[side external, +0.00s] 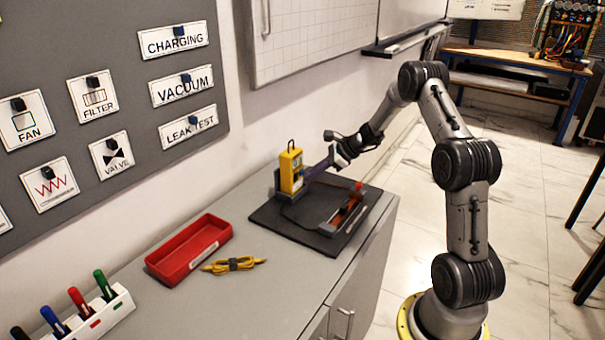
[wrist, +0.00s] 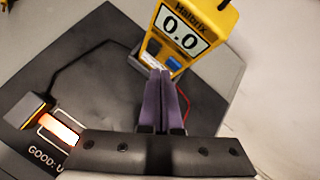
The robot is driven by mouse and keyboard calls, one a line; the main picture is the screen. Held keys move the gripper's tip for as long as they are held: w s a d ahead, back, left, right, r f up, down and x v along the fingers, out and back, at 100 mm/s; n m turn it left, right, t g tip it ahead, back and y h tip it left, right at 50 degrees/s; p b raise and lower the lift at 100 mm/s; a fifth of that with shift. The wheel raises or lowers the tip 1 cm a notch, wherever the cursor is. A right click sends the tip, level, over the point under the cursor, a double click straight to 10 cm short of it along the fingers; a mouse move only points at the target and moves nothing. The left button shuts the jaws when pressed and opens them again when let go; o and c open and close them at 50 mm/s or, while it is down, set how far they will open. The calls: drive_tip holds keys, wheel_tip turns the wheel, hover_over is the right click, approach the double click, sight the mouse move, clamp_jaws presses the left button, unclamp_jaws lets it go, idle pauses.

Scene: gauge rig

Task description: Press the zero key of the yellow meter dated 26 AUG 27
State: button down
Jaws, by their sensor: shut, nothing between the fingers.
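The yellow meter (side external: 286,172) stands upright at the back of a black board on the bench. In the wrist view the meter (wrist: 222,22) shows "Halbrix" and a display reading 0.0. Below the display are a dark key (wrist: 153,47) and a blue key (wrist: 174,64). I cannot read any date on it. My gripper (wrist: 160,72) is shut and empty, its purple fingers in front of the meter's lower face, hiding part of it. In the side view my gripper (side external: 309,173) is close to the meter's front; I cannot tell whether it touches.
A red tray (side external: 205,262), a yellow cable bundle (side external: 240,265) and a pen holder (side external: 100,318) stand left on the bench.

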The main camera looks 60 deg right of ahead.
drive_tip(key=shift+s, duration=0.35)
drive_tip(key=shift+s, duration=2.5)
